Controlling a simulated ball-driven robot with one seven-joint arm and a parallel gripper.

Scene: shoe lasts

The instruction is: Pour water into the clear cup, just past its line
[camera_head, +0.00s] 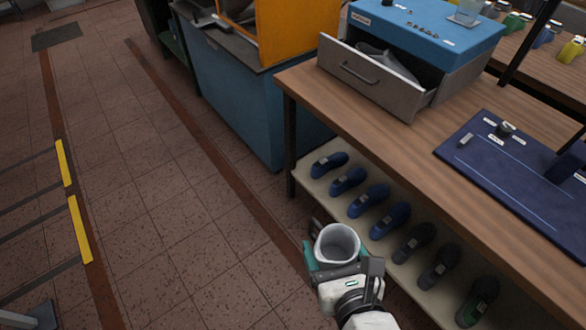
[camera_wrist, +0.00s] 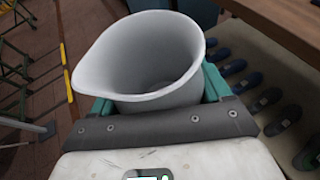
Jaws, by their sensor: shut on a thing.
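My gripper (camera_head: 338,268) is shut on a pale grey jug (camera_head: 338,243) with a pouring lip, beside the bench and below its top. In the wrist view the jug (camera_wrist: 140,60) sits between teal finger pads, mouth up, with its lip to the left. I look into its mouth there, but cannot tell how much water is inside. A small clear cup (camera_head: 466,13) stands on the blue top of a drawer box at the upper right, well away from my gripper. Its line is too small to make out.
The drawer box (camera_head: 452,38) stands on the wooden bench (camera_head: 415,135) with its grey drawer (camera_head: 362,80) pulled out, a dark object inside. A dark blue mat (camera_head: 510,180) lies at right. Several shoe lasts (camera_head: 374,199) line the shelf below.

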